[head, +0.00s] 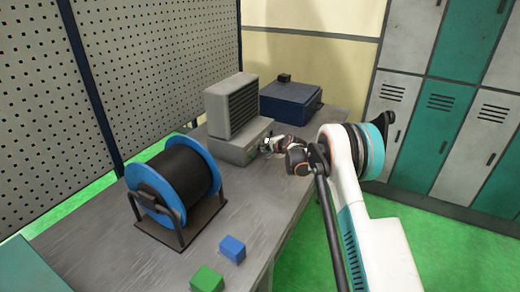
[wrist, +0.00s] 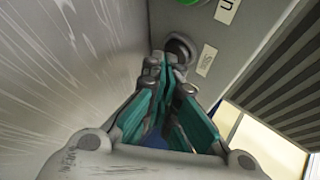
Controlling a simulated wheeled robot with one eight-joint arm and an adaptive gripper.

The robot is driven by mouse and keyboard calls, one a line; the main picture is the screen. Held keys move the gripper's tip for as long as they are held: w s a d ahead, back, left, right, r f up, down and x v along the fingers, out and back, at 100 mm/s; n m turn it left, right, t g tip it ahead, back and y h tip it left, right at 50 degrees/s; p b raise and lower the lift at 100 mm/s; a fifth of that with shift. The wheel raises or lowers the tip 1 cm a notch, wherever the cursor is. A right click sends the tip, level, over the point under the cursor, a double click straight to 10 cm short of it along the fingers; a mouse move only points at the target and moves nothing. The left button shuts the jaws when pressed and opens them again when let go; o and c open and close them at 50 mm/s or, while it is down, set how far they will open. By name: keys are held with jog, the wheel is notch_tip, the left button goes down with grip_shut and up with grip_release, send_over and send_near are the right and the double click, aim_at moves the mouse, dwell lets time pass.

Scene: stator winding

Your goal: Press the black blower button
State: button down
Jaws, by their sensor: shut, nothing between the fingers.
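The blower is a grey unit with a slatted vent (head: 243,106) on top of a grey base box (head: 236,152), on the workbench. In the wrist view its panel shows a dark round button (wrist: 184,46) beside a white label (wrist: 207,60) that seems to start with "Sto". A green button (wrist: 191,2) sits at the top edge, beside another label (wrist: 227,9). My gripper (head: 268,146) is at the right side of the base box. In the wrist view my gripper (wrist: 165,62) is shut and empty, its tips at the dark button and partly covering it. I cannot tell whether they touch it.
A blue case (head: 290,100) with a small black block on it stands behind the blower. A blue-rimmed spool (head: 175,185), a blue cube (head: 232,248) and a green cube (head: 206,279) are nearer on the workbench (head: 265,200). Lockers (head: 445,120) stand at the right.

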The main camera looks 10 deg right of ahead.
jog(key=shift+s+d, duration=0.35)
jog(key=shift+d, duration=0.1)
jog(key=shift+s+d+b, duration=0.3)
jog(key=shift+s+d, duration=0.45)
jog(key=shift+d, duration=0.3)
jog(key=shift+s+d+b, duration=0.25)
jog(key=shift+s+d, duration=0.5)
jog(key=shift+d, duration=0.25)
